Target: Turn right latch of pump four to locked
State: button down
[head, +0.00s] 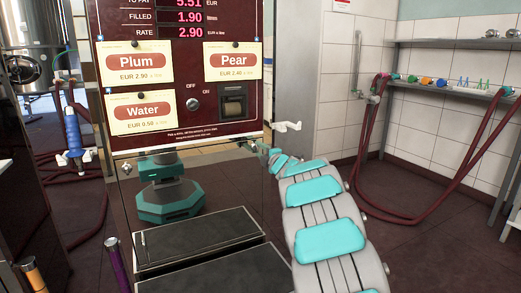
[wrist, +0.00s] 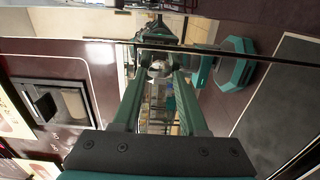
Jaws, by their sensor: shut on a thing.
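The pump (head: 185,75) has a dark red front panel with a dark glassy front below it. No pump number is readable. My gripper (head: 264,150) reaches in from the right to the panel's lower right corner and looks small there. In the wrist view my gripper (wrist: 160,80) has its two green fingers closed around a small pale metal piece, which looks like the right latch (wrist: 160,68). The fingers hide part of it, so I cannot tell whether it is turned to locked.
A white bracket (head: 287,127) sticks out just right of the panel. A blue nozzle (head: 73,135) hangs at left. Dark red hoses (head: 365,170) hang from the shelf at right. The glassy front mirrors my base and arm.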

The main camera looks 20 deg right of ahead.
dwell(0.4)
jog(key=shift+c, duration=2.2)
grip_release()
jog(key=shift+s, duration=0.1)
jog(key=s, duration=0.7)
jog(key=shift+s+d+b, duration=0.15)
jog(key=shift+s+b, duration=0.15)
jog(key=shift+s, duration=0.05)
